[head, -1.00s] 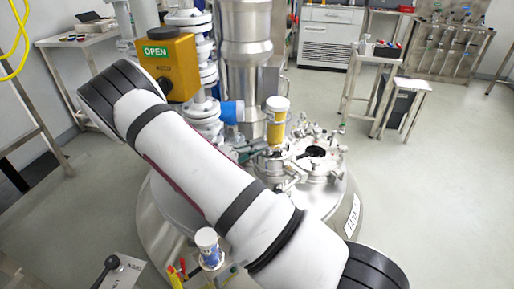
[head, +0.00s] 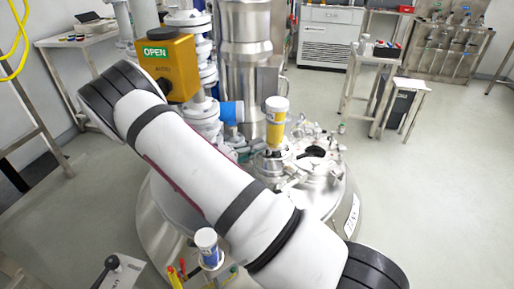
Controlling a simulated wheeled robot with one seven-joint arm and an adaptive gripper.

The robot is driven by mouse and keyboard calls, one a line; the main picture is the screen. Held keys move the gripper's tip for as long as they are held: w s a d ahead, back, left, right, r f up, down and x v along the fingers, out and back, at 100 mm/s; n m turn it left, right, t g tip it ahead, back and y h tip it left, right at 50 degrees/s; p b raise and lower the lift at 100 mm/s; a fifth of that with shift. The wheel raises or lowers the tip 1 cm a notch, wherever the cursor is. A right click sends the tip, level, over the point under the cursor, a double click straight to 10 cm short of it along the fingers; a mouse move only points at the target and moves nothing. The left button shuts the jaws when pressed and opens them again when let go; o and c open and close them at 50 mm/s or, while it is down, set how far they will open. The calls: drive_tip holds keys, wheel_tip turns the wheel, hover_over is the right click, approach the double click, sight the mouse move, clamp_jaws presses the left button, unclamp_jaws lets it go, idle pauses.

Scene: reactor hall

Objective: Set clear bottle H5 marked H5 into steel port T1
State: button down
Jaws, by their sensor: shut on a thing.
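A clear bottle (head: 275,124) with yellow contents and a white cap stands upright over the metal fittings on the vessel lid, right of my arm. Its base meets or sits just above a round steel fitting (head: 268,160); I cannot tell whether it is inside. A second bottle (head: 208,246) with a white cap and blue on its body stands upright at the lower left edge of my arm. No H5 or T1 mark is readable. My gripper is not visible; my large white arm link covers the middle of the view.
The steel vessel (head: 335,205) carries an open round port (head: 313,154) and several clamps. A yellow box marked OPEN (head: 168,66) and a thick steel column (head: 245,55) stand behind. Free floor (head: 440,190) lies to the right.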

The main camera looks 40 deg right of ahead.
sight(258, 156)
drive_tip(key=shift+s+f+y, duration=0.15)
drive_tip(key=shift+f, duration=0.65)
drive_tip(key=shift+s+f+y, duration=0.15)
drive_tip(key=shift+f, duration=0.6)
drive_tip(key=c, duration=1.6)
unclamp_jaws()
drive_tip(key=shift+h, duration=0.4)
drive_tip(key=r, duration=1.3)
drive_tip(key=shift+w, duration=0.25)
